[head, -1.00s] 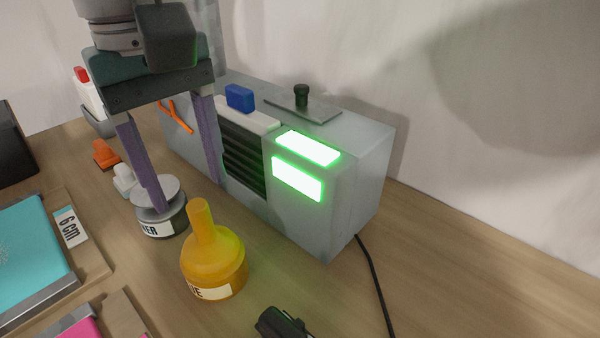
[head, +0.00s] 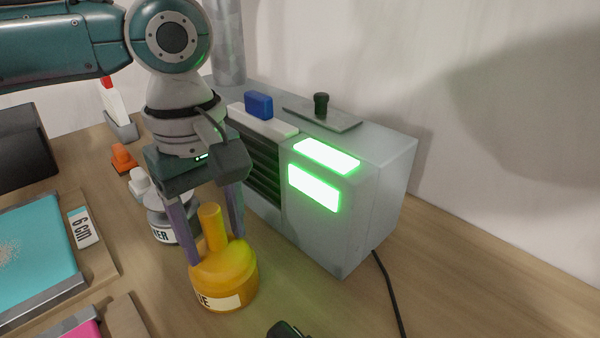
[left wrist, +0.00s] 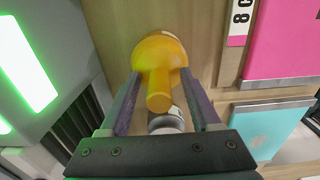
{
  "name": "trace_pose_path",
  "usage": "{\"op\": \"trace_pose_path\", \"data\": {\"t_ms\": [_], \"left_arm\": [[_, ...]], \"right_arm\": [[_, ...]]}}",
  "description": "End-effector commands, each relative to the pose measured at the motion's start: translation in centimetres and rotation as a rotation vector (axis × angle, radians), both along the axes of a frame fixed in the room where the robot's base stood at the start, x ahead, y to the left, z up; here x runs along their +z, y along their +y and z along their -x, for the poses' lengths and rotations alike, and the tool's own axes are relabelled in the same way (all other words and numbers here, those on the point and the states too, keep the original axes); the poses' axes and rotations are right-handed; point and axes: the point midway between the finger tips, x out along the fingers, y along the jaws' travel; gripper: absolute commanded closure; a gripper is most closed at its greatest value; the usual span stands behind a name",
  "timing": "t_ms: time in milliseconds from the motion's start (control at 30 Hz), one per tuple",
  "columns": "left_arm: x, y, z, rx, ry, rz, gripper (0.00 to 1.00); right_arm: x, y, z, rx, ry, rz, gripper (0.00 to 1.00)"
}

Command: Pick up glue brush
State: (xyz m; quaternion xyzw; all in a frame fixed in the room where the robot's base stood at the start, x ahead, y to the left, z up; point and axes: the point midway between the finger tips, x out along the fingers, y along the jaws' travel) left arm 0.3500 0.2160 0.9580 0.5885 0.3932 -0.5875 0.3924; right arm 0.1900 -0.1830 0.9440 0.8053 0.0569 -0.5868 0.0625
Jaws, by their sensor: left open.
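The yellow glue pot (head: 225,275) stands upright on the wooden table in the head view, with the yellow brush handle (head: 211,228) rising from its top. My left gripper (head: 216,252) is open, pointing down, with its purple fingers on either side of the handle. In the left wrist view the handle (left wrist: 159,92) lies between the two open fingers (left wrist: 162,115), with visible gaps on both sides. The pot (left wrist: 160,50) shows beyond it. My right gripper is not in view.
A grey machine (head: 365,205) with glowing green panels stands close at the right. A labelled grey container (head: 163,222) stands just behind the pot. A dark object (head: 287,330) is at the front edge. A cyan pad (head: 35,250) lies at left.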

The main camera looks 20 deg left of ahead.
Motion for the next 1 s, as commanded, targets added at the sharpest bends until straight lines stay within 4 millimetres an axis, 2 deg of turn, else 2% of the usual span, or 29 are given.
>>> {"op": "trace_pose_path", "data": {"t_ms": [133,667,1000], "left_arm": [[0.04,-0.03,0.01,0.0,0.0,0.0,0.39],[0.07,-0.04,0.01,0.0,0.0,0.001,0.98],[0.08,-0.04,0.01,0.0,-0.001,0.001,1.0]], "right_arm": [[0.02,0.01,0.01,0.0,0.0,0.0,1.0],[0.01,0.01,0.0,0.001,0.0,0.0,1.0],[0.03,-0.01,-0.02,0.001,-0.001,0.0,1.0]]}}
